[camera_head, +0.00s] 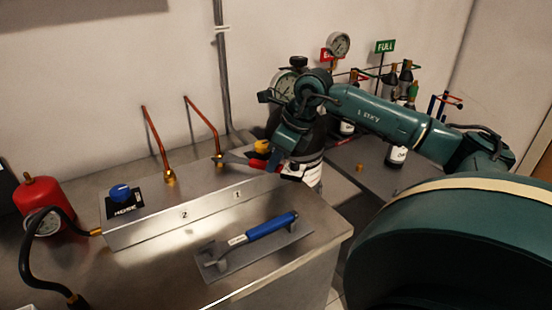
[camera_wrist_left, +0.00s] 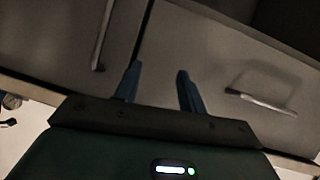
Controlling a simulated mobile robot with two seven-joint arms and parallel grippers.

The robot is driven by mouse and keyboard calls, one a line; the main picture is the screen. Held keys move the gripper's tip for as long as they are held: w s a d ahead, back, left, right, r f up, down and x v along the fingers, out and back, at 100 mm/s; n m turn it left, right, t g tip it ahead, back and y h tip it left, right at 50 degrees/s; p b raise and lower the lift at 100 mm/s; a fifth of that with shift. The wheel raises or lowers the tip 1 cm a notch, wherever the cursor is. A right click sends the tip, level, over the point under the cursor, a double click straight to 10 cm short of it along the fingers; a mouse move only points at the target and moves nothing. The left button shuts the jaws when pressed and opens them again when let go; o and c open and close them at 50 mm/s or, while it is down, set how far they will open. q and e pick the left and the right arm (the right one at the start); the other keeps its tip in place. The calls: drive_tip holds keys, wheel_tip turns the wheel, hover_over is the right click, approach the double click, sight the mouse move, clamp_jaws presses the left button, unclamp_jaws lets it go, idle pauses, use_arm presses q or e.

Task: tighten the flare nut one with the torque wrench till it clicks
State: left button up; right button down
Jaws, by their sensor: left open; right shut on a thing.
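My right gripper (camera_head: 278,158) is shut on a wrench (camera_head: 240,160) with a grey head and a red part at the handle. Its head points left and lies at or very near the brass flare nut one (camera_head: 218,161), under the right copper pipe; I cannot tell whether it is seated around the nut. A second brass nut (camera_head: 169,178) sits under the left pipe, on the side marked 2. A blue-handled wrench (camera_head: 268,226) lies in a grey holder on the bench. My left gripper (camera_wrist_left: 157,88) is open and empty in the left wrist view, before cabinet fronts.
The metal box (camera_head: 150,226) carries the nuts and a blue knob (camera_head: 121,192). A red cylinder (camera_head: 42,193) with a gauge and black hose stands left. Bottles (camera_head: 397,152) and gauges (camera_head: 339,44) stand behind my right arm. The front bench is mostly bare.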

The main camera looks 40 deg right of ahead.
drive_tip(key=shift+s+a+m+h+b, duration=0.2)
drive_tip(key=shift+a+m, duration=0.1)
drive_tip(key=shift+a, duration=0.15)
drive_tip(key=shift+s+a+m+h+b, duration=0.1)
drive_tip(key=shift+s+a+m, duration=0.05)
drive_tip(key=shift+a+m, duration=0.2)
idle(0.5)
drive_tip(key=shift+s+a+m, duration=0.25)
drive_tip(key=shift+a+m, duration=0.4)
drive_tip(key=shift+a, duration=0.2)
idle(0.5)
drive_tip(key=shift+w+d+n, duration=0.2)
drive_tip(key=shift+d+n, duration=0.25)
drive_tip(key=shift+d, duration=0.15)
drive_tip(key=shift+w+d+n, duration=0.2)
drive_tip(key=shift+d+n, duration=0.25)
drive_tip(key=shift+d, duration=0.1)
idle(0.5)
